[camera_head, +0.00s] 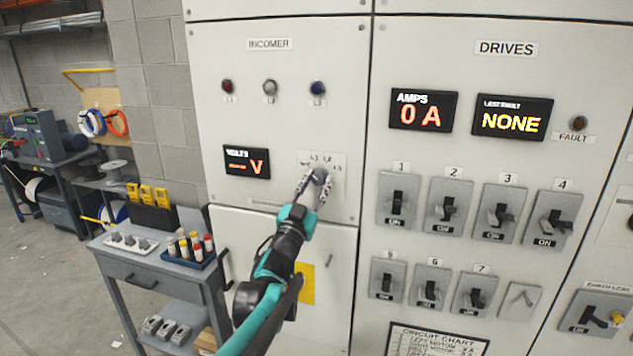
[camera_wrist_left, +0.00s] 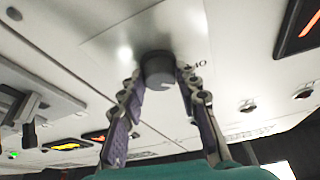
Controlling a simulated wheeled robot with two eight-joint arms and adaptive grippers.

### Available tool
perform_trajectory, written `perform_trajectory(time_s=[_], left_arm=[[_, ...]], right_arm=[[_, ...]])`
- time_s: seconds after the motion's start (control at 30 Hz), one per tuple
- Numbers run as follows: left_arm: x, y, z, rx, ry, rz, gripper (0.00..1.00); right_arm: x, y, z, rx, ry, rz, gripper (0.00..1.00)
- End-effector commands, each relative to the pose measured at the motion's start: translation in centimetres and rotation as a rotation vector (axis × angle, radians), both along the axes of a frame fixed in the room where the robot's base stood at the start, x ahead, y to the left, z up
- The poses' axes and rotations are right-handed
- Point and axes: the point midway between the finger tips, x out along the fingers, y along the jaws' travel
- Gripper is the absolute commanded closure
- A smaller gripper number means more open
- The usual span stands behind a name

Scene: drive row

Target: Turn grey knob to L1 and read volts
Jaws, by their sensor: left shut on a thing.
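The grey knob (camera_head: 320,174) sits on a pale plate (camera_head: 337,160) on the INCOMER panel. Small labels L1, L2 and L3 seem to stand around it, partly too small to read. My left gripper (camera_head: 318,184) is shut on the knob, its two fingers on opposite sides; the knob also shows between the fingertips in the left wrist view (camera_wrist_left: 158,68). The VOLTS display (camera_head: 247,162) to the left shows dashes and V, no number. My right gripper is not in view.
Red, white and blue lamps (camera_head: 270,87) sit above. The DRIVES panel to the right has an AMPS display (camera_head: 423,110) at 0 A and several switches (camera_head: 397,198). A grey trolley (camera_head: 150,262) with tools stands at the lower left.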

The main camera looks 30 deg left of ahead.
Motion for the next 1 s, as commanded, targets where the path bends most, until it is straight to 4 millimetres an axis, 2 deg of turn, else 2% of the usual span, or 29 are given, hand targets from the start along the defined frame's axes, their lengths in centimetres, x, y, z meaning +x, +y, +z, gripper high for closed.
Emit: perform_trajectory(time_s=[0.5,1.0], left_arm=[[0.0,0.3,0.4,0.363,0.086,0.001,0.97],[0.0,0.3,0.3,0.475,0.112,-0.001,0.97]], right_arm=[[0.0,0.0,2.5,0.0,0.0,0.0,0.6],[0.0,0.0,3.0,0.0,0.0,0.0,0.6]])
